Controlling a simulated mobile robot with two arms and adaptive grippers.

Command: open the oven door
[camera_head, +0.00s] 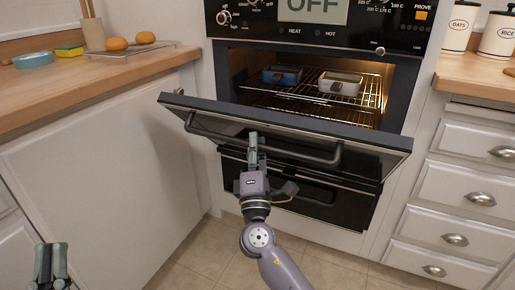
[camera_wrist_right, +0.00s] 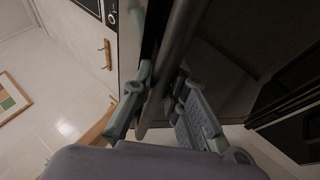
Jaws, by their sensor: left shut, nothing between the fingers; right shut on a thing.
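The oven door (camera_head: 285,120) is partly open, tilted outward from its lower edge, and the lit oven interior shows above it. The door handle (camera_head: 300,155) is a dark bar along the door's outer face. My right gripper (camera_head: 253,148) is shut on the handle, left of the bar's middle. In the right wrist view the handle bar (camera_wrist_right: 172,65) runs between the fingers of the right gripper (camera_wrist_right: 160,105). My left gripper (camera_head: 51,262) is shut and empty at the bottom left, well away from the oven.
A blue dish (camera_head: 282,75) and a pale dish (camera_head: 340,84) stand on the oven rack (camera_head: 300,98). The left counter (camera_head: 60,92) holds buns, a sponge and a blue bowl. Drawers (camera_head: 465,192) stand at the right. The floor (camera_head: 210,250) before the oven is clear.

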